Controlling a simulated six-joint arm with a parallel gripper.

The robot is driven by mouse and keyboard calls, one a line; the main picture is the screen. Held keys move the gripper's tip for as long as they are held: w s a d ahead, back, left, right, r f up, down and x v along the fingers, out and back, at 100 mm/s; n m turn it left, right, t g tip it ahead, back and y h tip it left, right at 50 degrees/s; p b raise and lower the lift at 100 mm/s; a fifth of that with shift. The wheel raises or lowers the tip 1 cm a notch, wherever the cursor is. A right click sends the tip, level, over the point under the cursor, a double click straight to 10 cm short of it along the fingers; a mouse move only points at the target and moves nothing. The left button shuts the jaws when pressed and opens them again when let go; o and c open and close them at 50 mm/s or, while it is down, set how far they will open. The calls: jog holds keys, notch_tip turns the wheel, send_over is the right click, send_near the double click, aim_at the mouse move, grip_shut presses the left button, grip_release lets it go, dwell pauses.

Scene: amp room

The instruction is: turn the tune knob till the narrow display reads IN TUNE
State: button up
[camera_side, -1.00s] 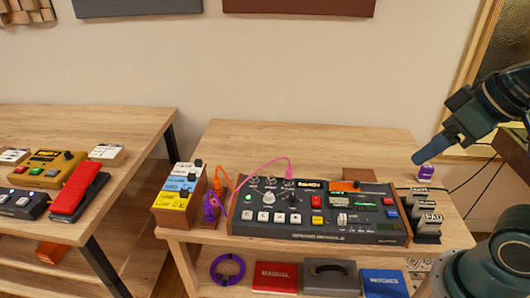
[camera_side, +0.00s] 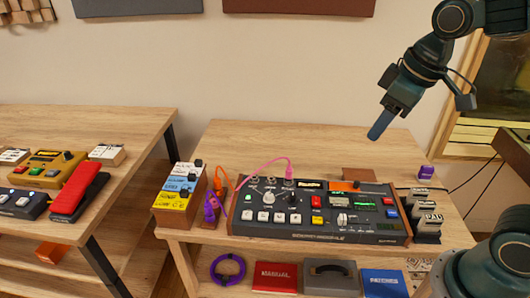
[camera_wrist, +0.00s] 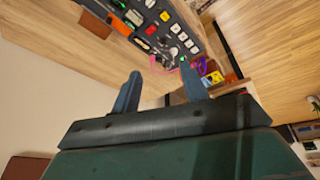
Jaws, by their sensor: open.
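The sound module (camera_side: 320,232), a dark box with wooden ends, sits on the right-hand table. It carries several knobs, buttons and small lit displays. One small display (camera_side: 311,185) at its top middle is lit, but its text is too small to read. A green-lit display (camera_side: 366,205) is at its right. I cannot tell which knob is the tune knob. My gripper (camera_side: 376,132) is in the air above and behind the module's right part, touching nothing. In the wrist view my gripper (camera_wrist: 158,85) has its two fingers apart and empty, with the module (camera_wrist: 160,30) beyond them.
A purple item (camera_side: 426,172) stands at the back right. The table behind the module is mostly clear.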

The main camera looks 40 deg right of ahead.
jog(key=w+f+n+g, duration=0.25)
jog(key=w+f, duration=0.35)
jog(key=w, duration=0.5)
jog(key=n+g, duration=0.1)
jog(key=n, duration=0.3)
send_over(293, 196)
notch_tip(293, 196, down, 12)
jog(key=shift+f, duration=0.1)
jog(key=shift+f, duration=0.1)
jog(key=shift+f, duration=6.8)
jog(key=shift+c, duration=0.4)
grip_shut()
